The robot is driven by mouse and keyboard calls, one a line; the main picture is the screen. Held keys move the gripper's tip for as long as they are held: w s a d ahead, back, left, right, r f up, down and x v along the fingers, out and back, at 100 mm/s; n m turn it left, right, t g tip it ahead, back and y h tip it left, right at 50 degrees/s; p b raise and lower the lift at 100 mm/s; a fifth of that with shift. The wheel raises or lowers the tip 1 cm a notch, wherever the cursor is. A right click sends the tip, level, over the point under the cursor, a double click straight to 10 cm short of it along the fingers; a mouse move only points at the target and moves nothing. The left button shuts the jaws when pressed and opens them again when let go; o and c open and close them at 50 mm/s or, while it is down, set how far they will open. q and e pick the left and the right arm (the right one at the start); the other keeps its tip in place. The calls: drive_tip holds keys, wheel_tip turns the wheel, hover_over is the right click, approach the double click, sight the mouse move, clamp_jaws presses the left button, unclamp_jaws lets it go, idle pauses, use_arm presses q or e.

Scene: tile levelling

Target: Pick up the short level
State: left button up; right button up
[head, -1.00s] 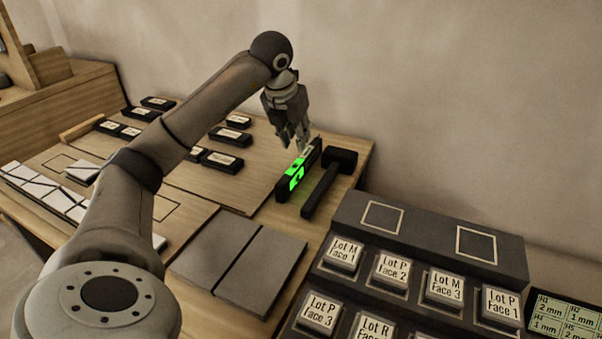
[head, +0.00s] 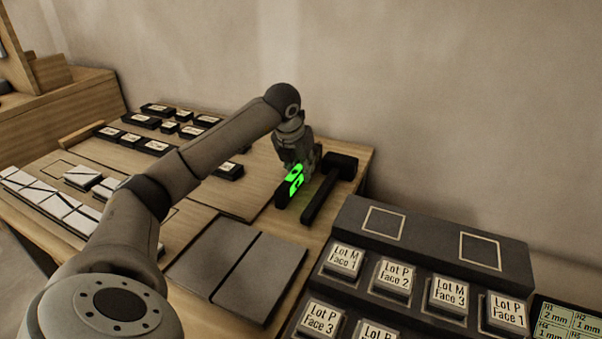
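The short level (head: 283,199) is a dark bar with bright green panels, lying on the wooden table left of a black mallet. My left gripper (head: 301,170) is down at the level, with its fingers over the level's upper middle. The fingers overlap the level, and the gap between them is too small and dark to make out. I cannot tell whether they touch or grip it. My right gripper is not in the head view.
The black mallet (head: 322,196) lies close beside the level on the right. Two grey slabs (head: 262,268) lie in front. A dark rack (head: 436,248) of labelled tiles stands at right. Black labelled blocks (head: 157,146) and white tiles (head: 50,199) lie at left.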

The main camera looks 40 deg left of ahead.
use_arm(q)
clamp_jaws()
